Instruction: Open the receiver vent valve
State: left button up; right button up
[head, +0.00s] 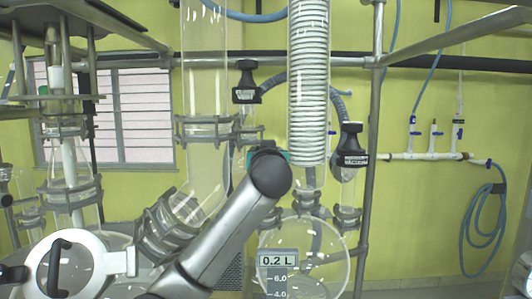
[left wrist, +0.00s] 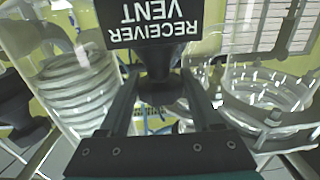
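The receiver vent valve shows in the left wrist view as a black knob (left wrist: 160,78) with a black label (left wrist: 152,22) reading RECEIVER VENT, upside down. My left gripper (left wrist: 160,88) is open, with one dark finger on each side of this knob. Whether the fingers touch it cannot be told. In the head view my left arm comes up from the bottom and its wrist hides the gripper. Two black labelled knobs show there, one at the upper middle (head: 247,80) and one to the right (head: 350,143); their labels are too small to read surely. My right gripper is out of view.
A coiled glass condenser (head: 308,85) hangs close right of my arm. A glass tube (head: 205,80) stands to its left, with metal clamps (head: 165,230) below. A round receiver flask (head: 325,250) and a metal post (head: 372,200) are at right. Blue hoses hang on the yellow wall.

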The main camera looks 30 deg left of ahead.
pick_arm(q)
jog(key=o, duration=0.4)
jog(key=shift+s+d, duration=0.4)
jog(key=shift+s, duration=0.1)
jog(key=b+v, duration=0.3)
jog(key=v, duration=1.1)
jog(key=shift+b, duration=0.3)
jog(key=shift+f, duration=0.1)
